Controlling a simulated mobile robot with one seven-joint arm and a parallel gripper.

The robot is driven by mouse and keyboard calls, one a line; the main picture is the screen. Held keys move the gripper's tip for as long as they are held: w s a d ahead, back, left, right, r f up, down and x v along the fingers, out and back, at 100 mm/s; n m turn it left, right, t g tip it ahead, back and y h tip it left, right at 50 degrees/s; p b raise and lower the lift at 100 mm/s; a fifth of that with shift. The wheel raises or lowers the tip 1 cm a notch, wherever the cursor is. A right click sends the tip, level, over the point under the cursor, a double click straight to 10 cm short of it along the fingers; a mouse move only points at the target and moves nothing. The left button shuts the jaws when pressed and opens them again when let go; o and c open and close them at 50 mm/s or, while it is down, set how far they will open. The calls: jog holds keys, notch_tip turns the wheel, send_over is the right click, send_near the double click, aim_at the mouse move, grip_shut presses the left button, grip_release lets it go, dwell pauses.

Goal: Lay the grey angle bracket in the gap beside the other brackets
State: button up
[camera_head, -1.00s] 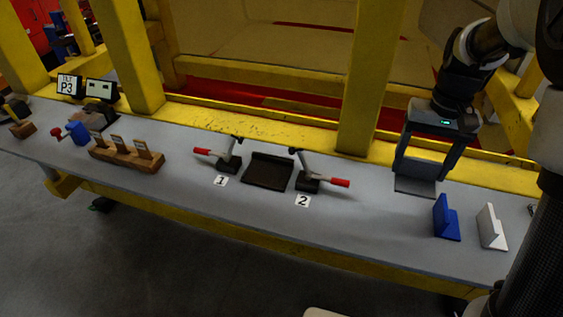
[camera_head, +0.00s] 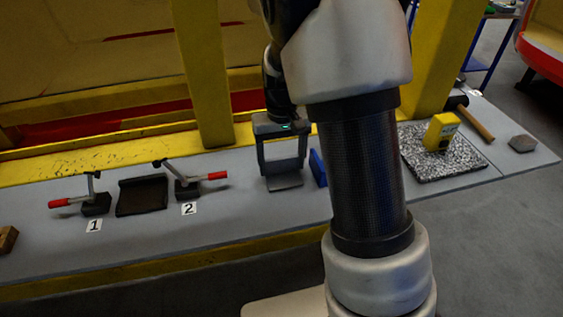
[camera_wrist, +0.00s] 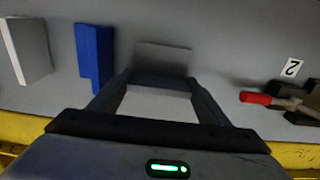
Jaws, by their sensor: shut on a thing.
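My gripper (camera_head: 284,171) is shut on the grey angle bracket (camera_head: 286,183), which spans between its two fingers. In the wrist view the bracket (camera_wrist: 163,57) shows as a flat grey plate beyond the fingertips (camera_wrist: 158,82), with a paler part between the fingers. I cannot tell whether it touches the bench. A blue bracket (camera_head: 318,168) stands close to the right of the gripper in the head view, partly hidden by my arm. In the wrist view the blue bracket (camera_wrist: 95,56) is left of the held one, apart from it. A white bracket (camera_wrist: 28,50) stands further left.
A dark tray (camera_head: 142,196) sits between two red-handled clamps (camera_head: 95,204) (camera_head: 186,187), left of the gripper. A yellow post (camera_head: 205,75) rises behind. A speckled slab (camera_head: 442,165) with a yellow device (camera_head: 441,131) and a hammer (camera_head: 475,122) lie right.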

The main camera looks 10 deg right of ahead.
aim_at(282, 159)
jog(key=shift+f, duration=0.2)
jog(key=o, duration=1.2)
jog(key=shift+r, duration=0.1)
jog(key=shift+c, duration=0.2)
jog(key=shift+r, duration=0.1)
notch_tip(282, 159, up, 12)
jog(key=p, duration=0.2)
jog(key=s+r+t, duration=0.2)
jog(key=s+r, duration=0.2)
jog(key=s, duration=0.6)
jog(key=s+r+t, duration=0.3)
jog(key=s+r, duration=0.2)
jog(key=s, duration=0.5)
jog(key=shift+s+t, duration=0.3)
